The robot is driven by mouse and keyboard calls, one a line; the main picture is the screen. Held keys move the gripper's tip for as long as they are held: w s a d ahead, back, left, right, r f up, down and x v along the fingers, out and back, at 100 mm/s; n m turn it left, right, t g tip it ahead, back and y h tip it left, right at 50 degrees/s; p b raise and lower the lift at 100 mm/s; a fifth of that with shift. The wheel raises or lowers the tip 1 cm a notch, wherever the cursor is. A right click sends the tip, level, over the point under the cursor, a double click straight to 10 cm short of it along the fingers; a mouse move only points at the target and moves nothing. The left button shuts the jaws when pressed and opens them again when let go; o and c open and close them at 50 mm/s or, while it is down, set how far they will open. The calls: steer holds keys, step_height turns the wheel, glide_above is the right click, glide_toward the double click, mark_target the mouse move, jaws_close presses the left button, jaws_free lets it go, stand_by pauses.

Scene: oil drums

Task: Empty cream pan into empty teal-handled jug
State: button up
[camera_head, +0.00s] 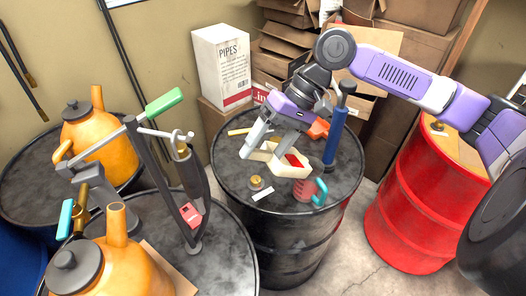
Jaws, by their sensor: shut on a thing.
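The cream pan (293,168) is on or just above the top of the middle black drum; I cannot tell if it touches. Red content shows inside it. My gripper (259,152) reaches down from above at the pan's left end and is shut on the cream pan. The fingers hide part of that end. A small reddish jug (304,190) with a teal handle (321,192) stands on the drum top just in front of the pan, to its lower right. The jug's inside is too small to make out.
The middle black drum (232,178) also bears a blue pump-like cylinder (335,137), an orange item (318,128), a brass piece (257,183) and a white label (263,194). A red drum (405,215) stands right. Orange cans (100,145) and a metal stand (150,185) occupy the left drums.

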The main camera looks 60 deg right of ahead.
steer(key=shift+s+d+r+t+y+b, duration=0.2)
steer(key=shift+s+d+r+t+y, duration=0.15)
steer(key=shift+d+r+y, duration=0.2)
steer(key=shift+s+d+r+t+y+b, duration=0.15)
steer(key=shift+s+d+r+t+y, duration=0.1)
steer(key=shift+s+d+r+y, duration=0.25)
steer(key=s+d+r+t+y+b, duration=0.1)
steer(key=s+d+r+t+y, duration=0.2)
steer(key=d, duration=0.4)
steer(key=shift+s+d+r+t+y, duration=0.15)
steer(key=shift+s+r+t+y, duration=0.15)
steer(key=shift+s+r+y, duration=0.55)
stand_by(1.8)
steer(key=shift+d+f+y, duration=0.15)
steer(key=shift+f+y, duration=0.15)
stand_by(1.8)
steer(key=shift+w+a+r+p, duration=0.25)
steer(key=shift+w+a+p, duration=0.15)
steer(key=shift+a, duration=0.3)
steer(key=shift+w+a+r+p, duration=0.35)
steer(key=shift+w+a, duration=0.15)
steer(key=shift+a, duration=0.2)
steer(key=shift+w+a+r+p, duration=0.2)
steer(key=shift+w+a+p, duration=0.2)
steer(key=shift+a, duration=0.3)
steer(key=shift+r, duration=0.1)
